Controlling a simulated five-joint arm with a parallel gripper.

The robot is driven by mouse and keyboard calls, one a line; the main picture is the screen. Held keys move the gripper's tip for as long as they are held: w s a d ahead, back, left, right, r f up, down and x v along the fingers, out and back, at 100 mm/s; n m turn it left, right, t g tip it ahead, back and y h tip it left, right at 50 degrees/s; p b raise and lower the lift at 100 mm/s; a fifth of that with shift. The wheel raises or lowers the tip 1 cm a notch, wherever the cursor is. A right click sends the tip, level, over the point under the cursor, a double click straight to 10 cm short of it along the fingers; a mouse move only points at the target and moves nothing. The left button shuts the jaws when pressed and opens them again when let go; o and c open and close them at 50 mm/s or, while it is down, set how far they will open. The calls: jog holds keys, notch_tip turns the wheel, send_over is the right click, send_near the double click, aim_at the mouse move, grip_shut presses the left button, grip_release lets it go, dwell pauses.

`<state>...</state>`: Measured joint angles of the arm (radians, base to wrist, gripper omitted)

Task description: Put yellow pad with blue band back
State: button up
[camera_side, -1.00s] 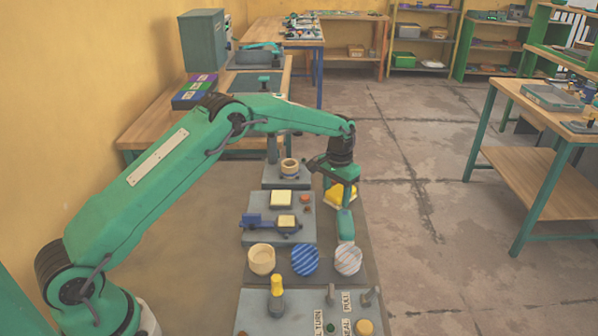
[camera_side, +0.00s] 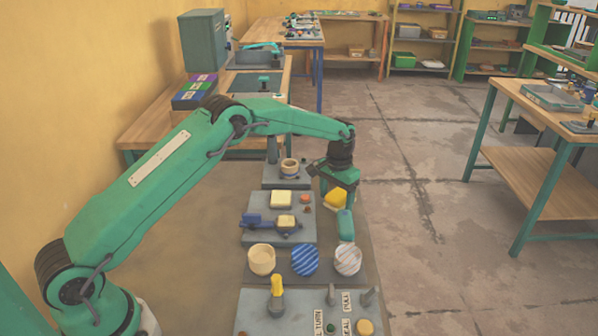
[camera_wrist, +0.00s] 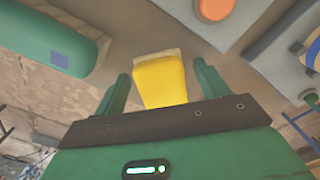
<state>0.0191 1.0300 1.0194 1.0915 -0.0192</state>
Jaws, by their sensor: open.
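A yellow pad (camera_side: 336,198) is at my gripper, on the right side of the work area in the side view. In the wrist view the yellow pad (camera_wrist: 160,80) lies between the two green fingers, with a gap on each side and a paler far edge. No blue band shows on its visible face. My gripper (camera_wrist: 162,70) is open around it. In the side view my gripper (camera_side: 332,180) hides part of the pad. A second yellow pad (camera_side: 281,198) sits on the grey plate, and another (camera_side: 286,221) is by a blue fixture.
A rounded green block (camera_side: 346,226) lies just in front of the gripper; it also shows in the wrist view (camera_wrist: 50,42). A cream cup (camera_side: 261,259), a blue striped disc (camera_side: 305,260) and a pale striped disc (camera_side: 348,260) stand nearer. An orange button (camera_side: 305,198) is left of the gripper.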

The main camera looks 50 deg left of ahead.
aim_at(336, 195)
jog(key=shift+r, duration=0.15)
notch_tip(336, 195, up, 12)
dwell(0.6)
dwell(0.5)
